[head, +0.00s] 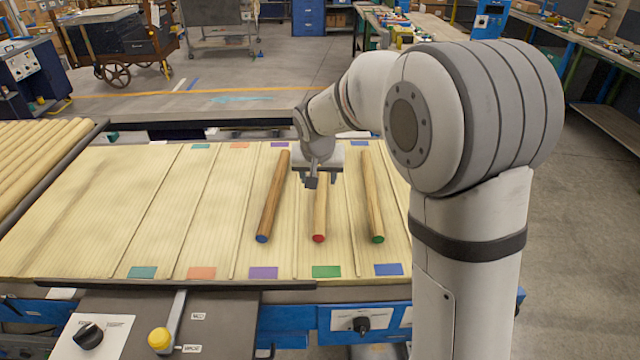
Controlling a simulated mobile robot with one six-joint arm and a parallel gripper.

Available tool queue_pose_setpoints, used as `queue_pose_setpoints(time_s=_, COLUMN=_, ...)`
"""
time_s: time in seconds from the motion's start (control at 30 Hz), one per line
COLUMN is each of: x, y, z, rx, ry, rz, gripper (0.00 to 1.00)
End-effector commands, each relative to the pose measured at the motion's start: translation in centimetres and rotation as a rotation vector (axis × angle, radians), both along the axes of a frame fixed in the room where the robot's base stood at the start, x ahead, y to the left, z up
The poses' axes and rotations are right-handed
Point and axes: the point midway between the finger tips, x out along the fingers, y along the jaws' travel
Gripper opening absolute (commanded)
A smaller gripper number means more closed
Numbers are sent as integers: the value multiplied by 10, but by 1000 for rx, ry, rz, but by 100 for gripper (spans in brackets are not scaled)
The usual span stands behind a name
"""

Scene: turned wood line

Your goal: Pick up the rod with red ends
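The rod with a red end (319,215) lies on the pale slatted table, its near red end facing me. Its far part is hidden behind my gripper. My gripper (313,181) is over the far half of this rod, pointing down. I cannot tell whether its fingers are open or shut, or whether they touch the rod. A rod with a blue end (272,199) lies to the left, slightly slanted. A rod with a green end (371,200) lies to the right.
The slatted table (100,215) has coloured patches along its near and far edges, and its left part is clear. A stack of plain rods (35,155) lies at the far left.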

Motion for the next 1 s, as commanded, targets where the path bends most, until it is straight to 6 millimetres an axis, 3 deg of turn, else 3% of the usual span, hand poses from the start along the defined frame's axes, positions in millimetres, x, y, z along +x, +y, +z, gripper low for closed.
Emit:
queue_pose_setpoints(time_s=0.5, x=27, y=-6, z=-55, rx=0, ry=3, rz=1, gripper=53)
queue_pose_setpoints(time_s=0.8, x=29, y=-6, z=-60, rx=0, ry=1, rz=2, gripper=53)
queue_pose_setpoints(time_s=1.0, x=29, y=-5, z=-59, rx=0, ry=1, rz=2, gripper=36)
